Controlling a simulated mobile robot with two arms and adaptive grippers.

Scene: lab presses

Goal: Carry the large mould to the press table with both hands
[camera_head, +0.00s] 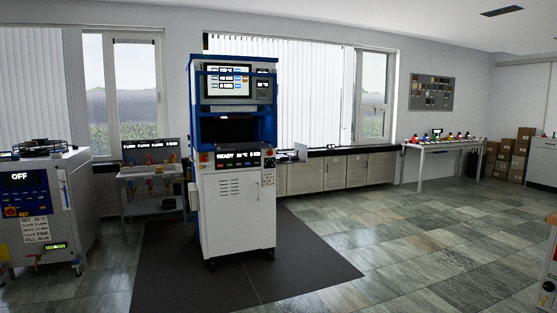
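A tall press (236,160) with a blue frame and white lower cabinet stands at the centre on a dark mat. Its dark opening lies below a screen panel, and a display under the opening reads "READY" with a temperature. I cannot make out a mould inside the opening. No object is clearly recognisable as the large mould. Neither of my grippers is in view.
A white-and-blue machine (40,215) reading "OFF" stands at left, beside a small workbench (150,172). A long table (425,147) with small coloured items stands at back right, near cardboard boxes (515,155). Open tiled floor (410,240) lies right of the mat (170,265).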

